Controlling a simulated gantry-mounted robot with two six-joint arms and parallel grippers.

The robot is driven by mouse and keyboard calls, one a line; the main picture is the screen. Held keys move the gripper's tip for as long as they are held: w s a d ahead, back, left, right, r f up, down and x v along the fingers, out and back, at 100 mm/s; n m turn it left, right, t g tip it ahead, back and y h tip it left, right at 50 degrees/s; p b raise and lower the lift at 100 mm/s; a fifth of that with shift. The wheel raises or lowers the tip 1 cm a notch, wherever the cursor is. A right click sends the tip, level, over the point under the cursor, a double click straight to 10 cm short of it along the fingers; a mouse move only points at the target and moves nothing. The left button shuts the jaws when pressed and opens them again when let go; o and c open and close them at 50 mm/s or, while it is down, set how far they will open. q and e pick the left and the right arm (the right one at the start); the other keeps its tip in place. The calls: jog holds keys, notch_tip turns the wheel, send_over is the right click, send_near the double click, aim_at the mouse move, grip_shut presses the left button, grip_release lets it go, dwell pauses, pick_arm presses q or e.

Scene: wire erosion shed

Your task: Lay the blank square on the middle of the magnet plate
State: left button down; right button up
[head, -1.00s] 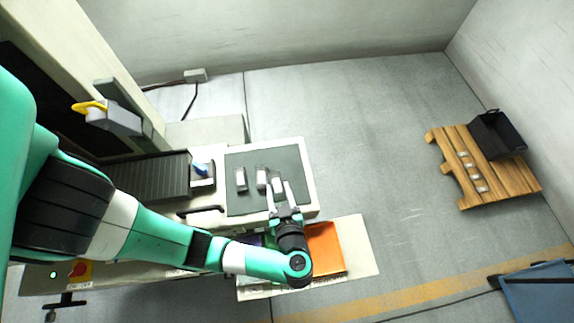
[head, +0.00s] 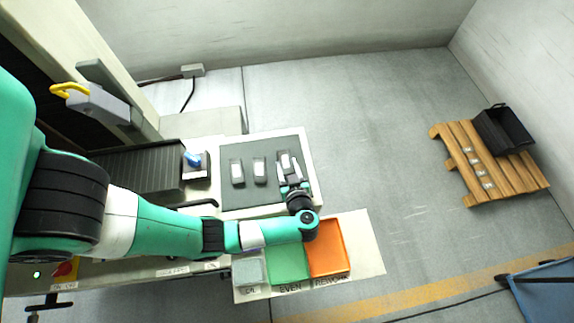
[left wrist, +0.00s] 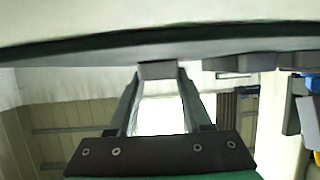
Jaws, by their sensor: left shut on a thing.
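My left gripper (head: 288,176) is over the right part of a dark grey flat plate (head: 262,196) that I take for the magnet plate. Its fingers are shut on a small pale grey block, the blank (head: 285,160). In the left wrist view the fingertips (left wrist: 158,72) grip the blank (left wrist: 157,69) right at the edge-on dark plate surface (left wrist: 110,56); I cannot tell whether it touches. Two similar light blocks on dark bases stand to its left, one in the middle (head: 259,168) and one farther left (head: 236,171). My right gripper is not in view.
A small stand with a blue item (head: 193,159) is left of the plate. In front lie a grey tray (head: 249,271), a green tray (head: 287,264) and an orange tray (head: 328,248). A wooden pallet (head: 458,150) with a black crate (head: 503,129) stands far right.

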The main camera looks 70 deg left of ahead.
pick_arm(q)
jog(key=shift+c, duration=1.7)
grip_release()
jog(key=shift+f, duration=0.1)
jog(key=shift+f+b, duration=0.3)
jog(key=shift+b, duration=0.4)
jog(key=v, duration=0.3)
jog(key=p+v, duration=0.1)
jog(key=v, duration=0.3)
jog(key=p+v, duration=0.1)
jog(key=v, duration=0.2)
jog(key=shift+w+d+r, duration=0.35)
jog(key=shift+w+r, duration=0.05)
jog(key=shift+d+r, duration=0.15)
jog(key=shift+d, duration=0.3)
jog(key=shift+s, duration=0.1)
